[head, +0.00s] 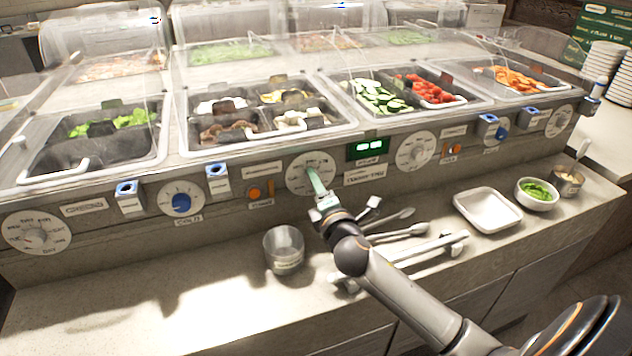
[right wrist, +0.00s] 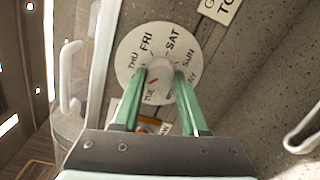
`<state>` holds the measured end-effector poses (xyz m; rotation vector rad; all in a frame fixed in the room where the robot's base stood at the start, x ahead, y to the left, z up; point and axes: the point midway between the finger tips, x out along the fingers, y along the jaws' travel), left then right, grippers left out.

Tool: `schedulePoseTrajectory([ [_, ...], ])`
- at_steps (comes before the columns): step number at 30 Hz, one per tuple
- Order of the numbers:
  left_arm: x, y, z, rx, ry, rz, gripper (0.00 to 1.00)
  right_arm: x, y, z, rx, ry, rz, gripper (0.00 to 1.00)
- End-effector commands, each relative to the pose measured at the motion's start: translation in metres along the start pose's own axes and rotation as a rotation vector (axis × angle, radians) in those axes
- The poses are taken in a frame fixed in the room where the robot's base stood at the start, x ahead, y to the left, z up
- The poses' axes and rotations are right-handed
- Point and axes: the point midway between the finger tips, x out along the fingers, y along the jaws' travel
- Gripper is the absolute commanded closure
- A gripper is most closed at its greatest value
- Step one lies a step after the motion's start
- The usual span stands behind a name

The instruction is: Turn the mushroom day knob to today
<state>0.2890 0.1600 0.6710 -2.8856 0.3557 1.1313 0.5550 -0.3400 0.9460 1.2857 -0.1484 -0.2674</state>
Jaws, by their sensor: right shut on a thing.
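A round white day dial (head: 302,188) is on the counter's front panel, below the wells. In the right wrist view the dial (right wrist: 128,58) shows day names, with FRI and SAT at the top and TUE at the lower left. My right gripper (head: 314,178) is at this dial, its green fingers on either side of the pale centre knob (right wrist: 160,64) and closed on it. A small red mark shows between the fingers, pointing down-left towards TUE. A sign (head: 365,173) beside the dial is too small to read in full. My left gripper is out of view.
A green-lit display (head: 367,148) sits right of the dial, and another white dial (head: 417,152) beyond it. Food wells under clear covers lie above.

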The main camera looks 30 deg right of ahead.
Motion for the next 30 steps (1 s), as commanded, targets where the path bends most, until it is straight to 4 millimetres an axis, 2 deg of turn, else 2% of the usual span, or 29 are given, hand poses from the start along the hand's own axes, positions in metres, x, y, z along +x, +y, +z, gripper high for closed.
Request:
schedulePoseTrajectory([
  [18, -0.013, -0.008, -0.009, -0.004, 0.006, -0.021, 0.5, 0.0, 0.001, 0.002, 0.575, 0.027, -0.022, 1.0],
  [30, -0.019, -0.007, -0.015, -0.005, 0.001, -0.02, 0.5, 0.0, 0.001, 0.002, 0.809, 0.039, -0.029, 1.0],
])
